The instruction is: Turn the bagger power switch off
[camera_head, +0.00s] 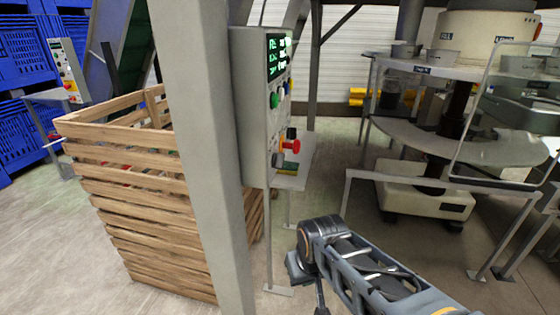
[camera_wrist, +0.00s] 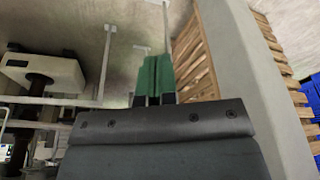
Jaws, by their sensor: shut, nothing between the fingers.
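A grey control box (camera_head: 262,110) with a lit green text display stands just right of the grey post in the head view. Its face, seen at a steep angle, has a green button (camera_head: 274,100), a red knob (camera_head: 291,145) and other small controls. I cannot tell which one is the bagger power switch. A second panel (camera_head: 66,70) stands at the far left. My gripper (camera_wrist: 157,58) shows in the wrist view, its green fingers shut together and empty, over the floor. No control panel can be made out near it there. The head view does not clearly show my fingers.
A grey post (camera_head: 205,150) stands close to the control box. A slatted wooden crate (camera_head: 150,200) is behind it, with blue crates (camera_head: 22,60) farther left. A round machine table (camera_head: 450,140) with metal rails is at right. Floor is open at lower left.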

